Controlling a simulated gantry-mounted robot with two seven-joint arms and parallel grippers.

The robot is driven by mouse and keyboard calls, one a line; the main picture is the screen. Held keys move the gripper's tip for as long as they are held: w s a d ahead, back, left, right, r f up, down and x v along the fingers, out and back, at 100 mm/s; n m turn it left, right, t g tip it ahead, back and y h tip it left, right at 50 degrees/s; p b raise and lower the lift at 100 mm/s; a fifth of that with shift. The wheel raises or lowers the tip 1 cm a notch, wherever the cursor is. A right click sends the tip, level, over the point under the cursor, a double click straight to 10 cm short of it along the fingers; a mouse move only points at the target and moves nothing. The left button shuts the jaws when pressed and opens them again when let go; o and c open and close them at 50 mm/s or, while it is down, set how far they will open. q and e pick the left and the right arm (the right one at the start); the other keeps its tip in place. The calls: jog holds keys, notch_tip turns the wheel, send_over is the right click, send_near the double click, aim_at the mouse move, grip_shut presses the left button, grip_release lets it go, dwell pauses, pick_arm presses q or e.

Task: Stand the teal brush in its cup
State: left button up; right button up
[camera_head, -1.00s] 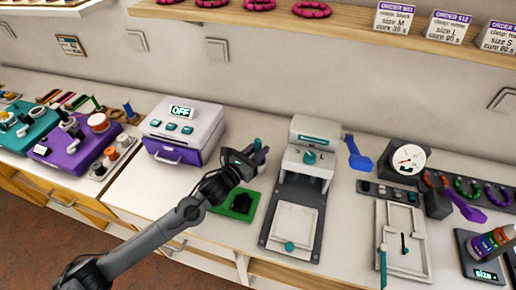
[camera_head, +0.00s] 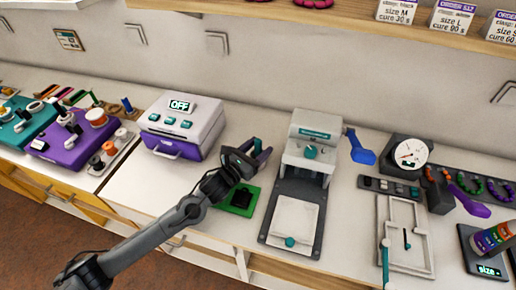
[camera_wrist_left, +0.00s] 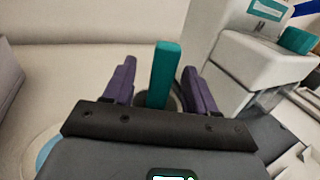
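The teal brush (camera_wrist_left: 164,75) stands upright between the two purple fingers of my left gripper (camera_wrist_left: 160,88) in the left wrist view. A gap shows on each side of it, so the fingers are open around it. A grey round rim, seemingly the cup (camera_wrist_left: 174,101), shows behind the brush's lower part; its base is hidden by my gripper. In the head view my left gripper (camera_head: 252,156) is over the counter between the oven and the press, with a bit of the teal brush (camera_head: 257,146) showing.
A white and purple oven (camera_head: 182,125) stands to the left and a grey press (camera_head: 308,145) with a blue lever to the right. A green pad (camera_head: 240,200) lies in front of my gripper. Jigs and a scale stand farther right.

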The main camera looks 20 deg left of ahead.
pick_arm(q)
jog(key=shift+s+a, duration=0.2)
jog(key=shift+s, duration=0.35)
jog(key=p+v, duration=0.2)
jog(key=v, duration=0.7)
jog(key=shift+s, duration=0.2)
jog(key=shift+s+a, duration=0.1)
jog(key=shift+s, duration=0.05)
jog(key=shift+r, duration=0.1)
